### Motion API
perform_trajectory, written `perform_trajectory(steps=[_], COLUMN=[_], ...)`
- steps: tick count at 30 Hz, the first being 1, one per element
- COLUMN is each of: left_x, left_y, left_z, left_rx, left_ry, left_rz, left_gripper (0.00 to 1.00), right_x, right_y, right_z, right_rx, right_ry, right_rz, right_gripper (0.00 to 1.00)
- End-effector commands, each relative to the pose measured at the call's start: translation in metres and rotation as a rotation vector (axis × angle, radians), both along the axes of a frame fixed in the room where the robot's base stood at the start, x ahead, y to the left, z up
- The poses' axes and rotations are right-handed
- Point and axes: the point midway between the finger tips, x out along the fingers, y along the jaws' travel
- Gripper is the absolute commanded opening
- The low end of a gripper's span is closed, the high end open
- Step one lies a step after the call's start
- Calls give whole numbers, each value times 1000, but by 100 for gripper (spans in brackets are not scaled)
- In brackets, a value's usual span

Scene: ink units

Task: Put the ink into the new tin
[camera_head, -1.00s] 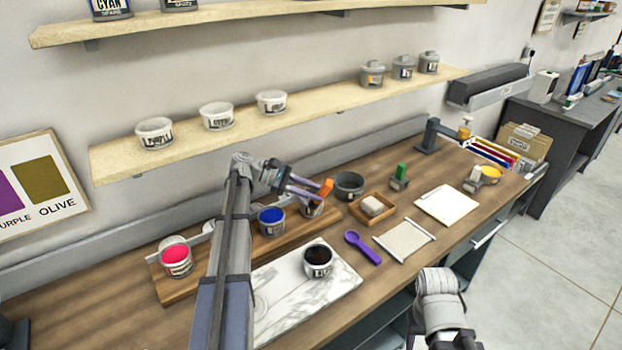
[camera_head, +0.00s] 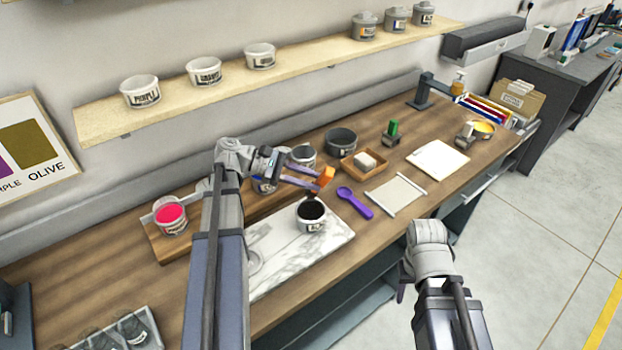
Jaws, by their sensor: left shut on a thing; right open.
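My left gripper (camera_head: 315,180) is shut on an orange-handled tool (camera_head: 326,176). The tool's dark lower end is just over or in the mouth of a white tin with dark ink (camera_head: 311,222); I cannot tell if it touches the ink. That tin stands on a white marble slab (camera_head: 285,262). Behind the gripper, a blue-ink tin (camera_head: 262,187) is partly hidden. A tin (camera_head: 302,154) stands behind it, and a pink-ink tin (camera_head: 170,214) at left. A dark grey round tub (camera_head: 341,141) stands farther back. My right gripper (camera_head: 402,290) is low before the bench, mostly hidden by its arm.
A purple spoon (camera_head: 354,202), a scraper-edged sheet (camera_head: 396,194), a white pad (camera_head: 438,160) and a wooden tray with a pale block (camera_head: 349,168) lie to the right. A wall shelf (camera_head: 300,57) holds several tins. Glass jars (camera_head: 131,328) stand at lower left.

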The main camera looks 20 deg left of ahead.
Motion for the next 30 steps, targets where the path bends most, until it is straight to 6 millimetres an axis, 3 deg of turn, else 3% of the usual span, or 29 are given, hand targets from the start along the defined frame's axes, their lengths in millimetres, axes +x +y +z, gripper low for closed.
perform_trajectory(steps=[15, 30], left_x=[6, 7], left_y=[9, 12], left_z=[-65, -72], left_rx=[0, 0], left_ry=[0, 0], left_rz=[1, 0], left_gripper=[0, 0], right_x=[0, 0], right_y=[0, 0], right_z=[-65, -72], right_rx=[0, 0], right_ry=[0, 0], right_rz=[-1, -1], right_gripper=[50, 50])
